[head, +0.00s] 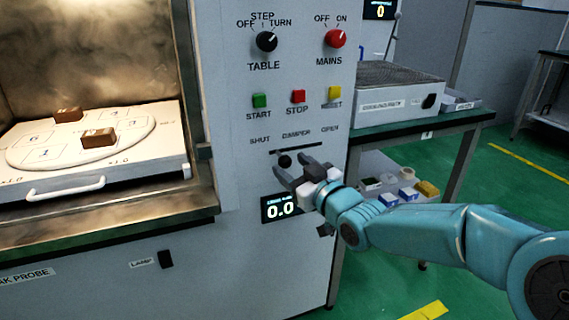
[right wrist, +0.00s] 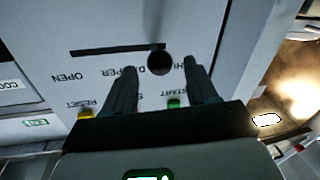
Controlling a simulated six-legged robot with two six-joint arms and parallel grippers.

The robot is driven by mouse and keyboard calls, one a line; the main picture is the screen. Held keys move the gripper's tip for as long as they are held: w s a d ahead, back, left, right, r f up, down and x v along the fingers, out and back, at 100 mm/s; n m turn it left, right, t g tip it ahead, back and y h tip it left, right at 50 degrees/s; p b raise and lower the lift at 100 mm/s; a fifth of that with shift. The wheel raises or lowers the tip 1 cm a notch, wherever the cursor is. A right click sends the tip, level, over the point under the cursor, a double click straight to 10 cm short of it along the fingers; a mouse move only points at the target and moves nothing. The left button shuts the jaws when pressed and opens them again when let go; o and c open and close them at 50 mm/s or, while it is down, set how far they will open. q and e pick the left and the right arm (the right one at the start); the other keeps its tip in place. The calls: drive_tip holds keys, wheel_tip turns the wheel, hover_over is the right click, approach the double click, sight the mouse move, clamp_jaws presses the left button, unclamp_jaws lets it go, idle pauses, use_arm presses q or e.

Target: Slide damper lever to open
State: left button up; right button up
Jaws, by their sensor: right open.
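The damper lever is a round black knob (head: 285,161) at the left, SHUT end of a dark horizontal slot (head: 305,148) in the grey control panel. It also shows in the right wrist view (right wrist: 160,62), where the picture is upside down. My right gripper (head: 292,166) is open in front of the panel, its fingers pointing at the knob. In the right wrist view the knob appears between the two fingertips (right wrist: 160,68). I cannot tell whether either finger touches it. My left gripper is not in view.
Above the slot are START (head: 260,100), STOP (head: 298,96) and RESET (head: 334,93) buttons, with TABLE (head: 266,41) and MAINS (head: 335,38) dials higher up. A display (head: 282,207) reads 0.0 below. The open chamber with a white tray (head: 150,170) is left; a bench (head: 450,120) stands right.

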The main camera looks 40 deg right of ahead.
sight(289, 164)
drive_tip(key=shift+w, duration=1.95)
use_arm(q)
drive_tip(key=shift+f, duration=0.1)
